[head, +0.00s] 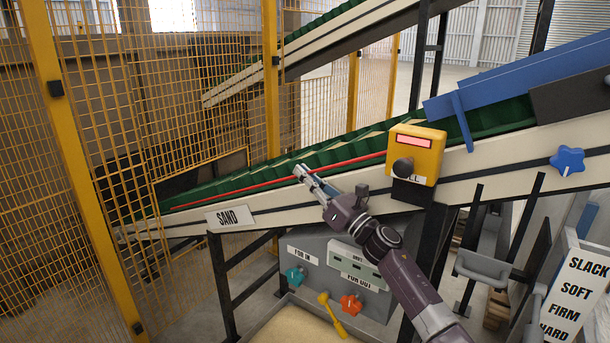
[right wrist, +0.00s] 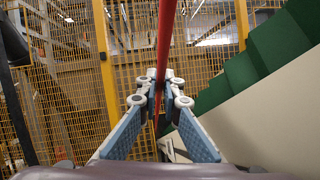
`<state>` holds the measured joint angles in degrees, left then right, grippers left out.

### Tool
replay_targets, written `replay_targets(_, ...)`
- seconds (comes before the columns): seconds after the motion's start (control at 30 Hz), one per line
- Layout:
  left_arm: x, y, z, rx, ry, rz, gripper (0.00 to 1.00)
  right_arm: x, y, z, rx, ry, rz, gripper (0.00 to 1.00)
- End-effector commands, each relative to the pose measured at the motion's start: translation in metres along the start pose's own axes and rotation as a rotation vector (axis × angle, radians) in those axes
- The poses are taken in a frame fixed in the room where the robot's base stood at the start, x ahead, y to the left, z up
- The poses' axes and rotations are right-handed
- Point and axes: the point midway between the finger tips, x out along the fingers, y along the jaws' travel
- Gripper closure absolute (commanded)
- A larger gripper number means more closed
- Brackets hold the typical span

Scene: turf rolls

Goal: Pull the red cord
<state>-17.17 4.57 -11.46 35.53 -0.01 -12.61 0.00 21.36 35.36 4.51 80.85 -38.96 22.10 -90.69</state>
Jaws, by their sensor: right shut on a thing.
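The red cord (head: 260,184) runs along the side of the green conveyor belt (head: 330,150), from low at the left up to the yellow box (head: 414,154). My right gripper (head: 300,172) is at the cord, left of the box. In the right wrist view the cord (right wrist: 166,40) passes between the fingertips (right wrist: 160,92), which are closed on it. My left gripper does not show in either view.
A cream conveyor side rail (head: 330,194) carries a SAND sign (head: 230,218). A grey panel with a teal knob (head: 295,275) and an orange knob (head: 351,304) sits below. A yellow mesh fence (head: 200,110) stands at the left. A blue star knob (head: 567,160) is at the right.

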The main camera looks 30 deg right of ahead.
Motion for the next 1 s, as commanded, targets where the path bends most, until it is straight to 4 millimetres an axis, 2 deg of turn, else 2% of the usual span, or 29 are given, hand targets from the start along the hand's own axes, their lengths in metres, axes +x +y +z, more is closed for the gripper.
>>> replay_targets(0.1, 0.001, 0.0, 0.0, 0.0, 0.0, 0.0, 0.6, -0.001, 0.003, -0.001, 0.0, 0.001, 0.0, 1.0)
replay_targets(0.3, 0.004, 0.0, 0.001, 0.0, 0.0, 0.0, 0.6, -0.004, 0.023, -0.004, 0.0, 0.001, 0.003, 1.0)
replay_targets(0.63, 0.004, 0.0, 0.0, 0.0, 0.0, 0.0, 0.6, -0.004, 0.027, -0.005, 0.001, 0.003, 0.003, 1.0)
replay_targets(0.67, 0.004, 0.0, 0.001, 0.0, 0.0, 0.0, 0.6, -0.004, 0.027, -0.005, 0.001, 0.003, 0.003, 0.91)
replay_targets(0.7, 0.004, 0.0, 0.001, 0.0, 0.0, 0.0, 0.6, -0.004, 0.027, -0.005, 0.001, 0.003, 0.003, 0.87)
replay_targets(1.0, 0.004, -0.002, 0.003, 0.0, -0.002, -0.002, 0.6, -0.005, 0.027, -0.005, 0.001, 0.002, 0.004, 0.86)
